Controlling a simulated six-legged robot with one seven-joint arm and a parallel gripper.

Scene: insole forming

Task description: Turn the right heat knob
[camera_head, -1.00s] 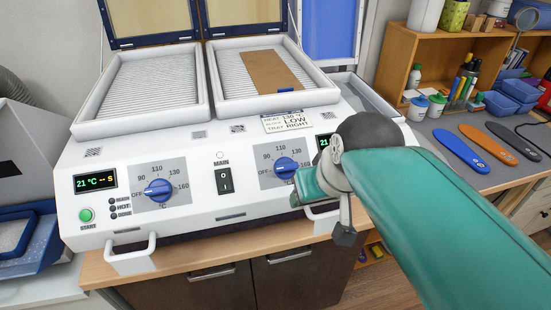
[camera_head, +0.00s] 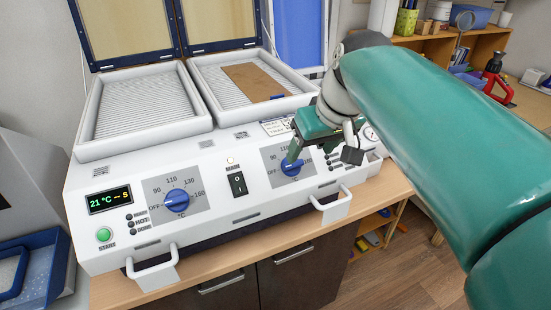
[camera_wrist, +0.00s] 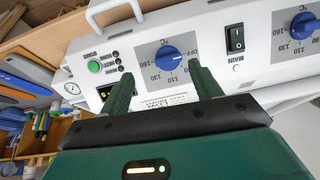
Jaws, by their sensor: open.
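The right heat knob (camera_head: 291,167) is a round blue dial on a grey scale plate, right of the main switch. It also shows in the wrist view (camera_wrist: 168,58), where its white mark appears to face OFF. My gripper (camera_head: 296,150) is open and close to the knob, its green fingers reaching down toward it from above in the head view. In the wrist view my gripper (camera_wrist: 162,72) has one finger either side of the knob's line, with the knob just beyond the tips. Contact cannot be told. The right display is hidden in the head view.
The left heat knob (camera_head: 176,201) and black main switch (camera_head: 238,184) are to the left. Two handles (camera_head: 333,207) stick out from the front. A brown sheet (camera_head: 256,82) lies in the right tray (camera_head: 210,72). The wooden counter edge (camera_head: 385,188) runs along the front.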

